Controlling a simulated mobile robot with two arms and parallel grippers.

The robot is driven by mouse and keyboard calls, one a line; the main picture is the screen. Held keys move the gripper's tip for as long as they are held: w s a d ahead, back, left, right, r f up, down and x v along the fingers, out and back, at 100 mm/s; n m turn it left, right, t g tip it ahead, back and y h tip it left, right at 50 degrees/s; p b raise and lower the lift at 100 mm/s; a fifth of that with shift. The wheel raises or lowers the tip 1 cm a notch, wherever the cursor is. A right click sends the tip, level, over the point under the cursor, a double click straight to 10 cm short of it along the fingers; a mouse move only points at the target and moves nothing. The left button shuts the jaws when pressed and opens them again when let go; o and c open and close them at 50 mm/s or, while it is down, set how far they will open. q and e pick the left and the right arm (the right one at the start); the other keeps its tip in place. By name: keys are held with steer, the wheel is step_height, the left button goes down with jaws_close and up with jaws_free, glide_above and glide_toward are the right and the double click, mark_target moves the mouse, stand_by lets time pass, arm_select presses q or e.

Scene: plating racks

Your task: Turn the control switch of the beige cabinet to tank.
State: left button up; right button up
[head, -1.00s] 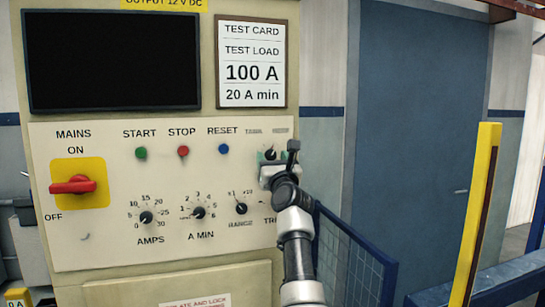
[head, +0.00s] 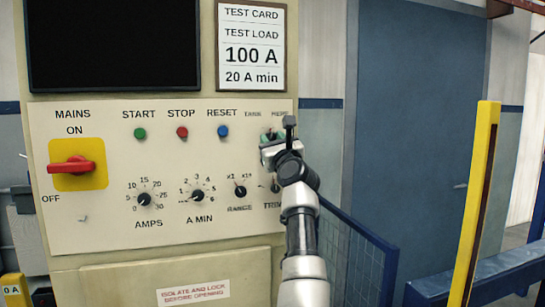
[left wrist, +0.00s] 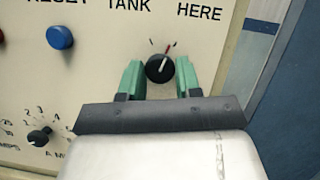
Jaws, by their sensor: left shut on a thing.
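The control switch is a small round black knob (left wrist: 160,68) on the cabinet's panel, under the labels TANK at left and HERE at right. Its white pointer line leans up and to the right, near a red mark on the HERE side. My left gripper (left wrist: 161,76) has its green fingers on either side of the knob and is shut on it. In the head view, my left gripper (head: 271,138) is at the upper right of the beige cabinet's panel (head: 105,222) and largely hides the knob. My right gripper is not in view.
Nearby are the blue RESET button (head: 223,131), the RANGE knob (head: 240,191) and the red mains switch (head: 72,166). The TRIM knob is partly hidden by my arm. A blue mesh fence (head: 345,255) and a yellow post (head: 474,205) stand to the right.

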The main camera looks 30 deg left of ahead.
arm_select(q)
steer(key=n+g+b, duration=0.1)
steer(key=n, duration=0.1)
steer(key=n+g+y, duration=0.1)
steer(key=n, duration=0.2)
steer(key=shift+w+g+b, duration=0.1)
steer(key=shift+g+b, duration=0.2)
steer(key=shift+b, duration=0.1)
steer(key=n, duration=0.1)
steer(key=n+g, duration=0.1)
steer(key=n+p, duration=0.1)
steer(key=shift+d+r+n+g, duration=0.1)
steer(key=shift+r+n+g, duration=0.2)
steer(key=shift+n, duration=0.1)
steer(key=shift+n+g+p, duration=0.9)
steer(key=shift+n, duration=1.2)
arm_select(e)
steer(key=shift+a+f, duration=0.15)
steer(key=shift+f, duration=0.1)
